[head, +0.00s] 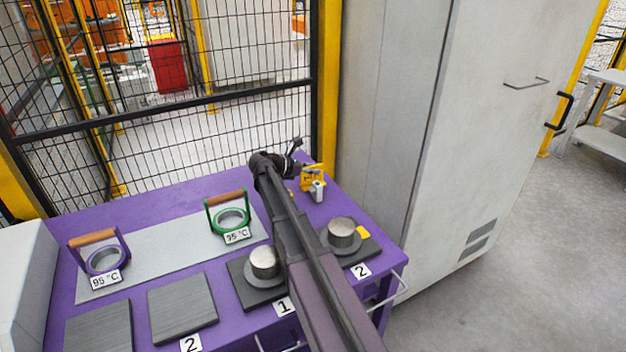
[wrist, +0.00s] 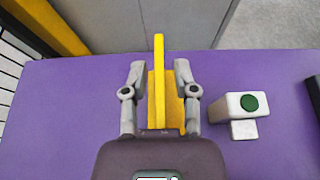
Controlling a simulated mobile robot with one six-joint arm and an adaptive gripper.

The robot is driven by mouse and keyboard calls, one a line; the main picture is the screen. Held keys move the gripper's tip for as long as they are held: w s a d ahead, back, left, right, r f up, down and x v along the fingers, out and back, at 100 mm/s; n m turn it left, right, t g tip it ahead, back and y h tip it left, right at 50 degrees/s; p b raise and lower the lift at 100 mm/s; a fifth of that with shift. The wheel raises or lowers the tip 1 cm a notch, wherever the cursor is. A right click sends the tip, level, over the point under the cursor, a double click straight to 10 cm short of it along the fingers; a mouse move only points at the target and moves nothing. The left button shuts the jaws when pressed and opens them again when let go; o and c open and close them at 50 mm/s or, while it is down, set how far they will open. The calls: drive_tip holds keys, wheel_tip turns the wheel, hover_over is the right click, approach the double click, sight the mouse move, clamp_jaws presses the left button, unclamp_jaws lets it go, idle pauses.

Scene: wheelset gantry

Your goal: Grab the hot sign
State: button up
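The hot sign is the yellow piece on the purple table; in the wrist view (wrist: 159,75) its thin upright plate is seen nearly edge-on above a wider yellow part. In the head view the yellow sign (head: 312,174) stands at the table's far right corner, its writing too small to read. My gripper (wrist: 159,95) is open, with one grey finger on each side of the upright plate and a visible gap on both sides. In the head view my gripper (head: 293,158) is just left of the sign, partly hidden by my arm.
A small white block with a green button (wrist: 242,106) stands close right of the sign. Green (head: 230,217) and purple (head: 104,260) handled rings sit on a grey plate at left. Metal cylinders (head: 264,262) stand nearer. A mesh fence and grey cabinet (head: 400,120) border the table.

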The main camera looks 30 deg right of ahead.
clamp_jaws()
drive_tip(key=shift+r, duration=0.15)
wheel_tip(320, 180, up, 10)
drive_tip(key=p, duration=1)
drive_tip(key=shift+f, duration=0.2)
idle(0.5)
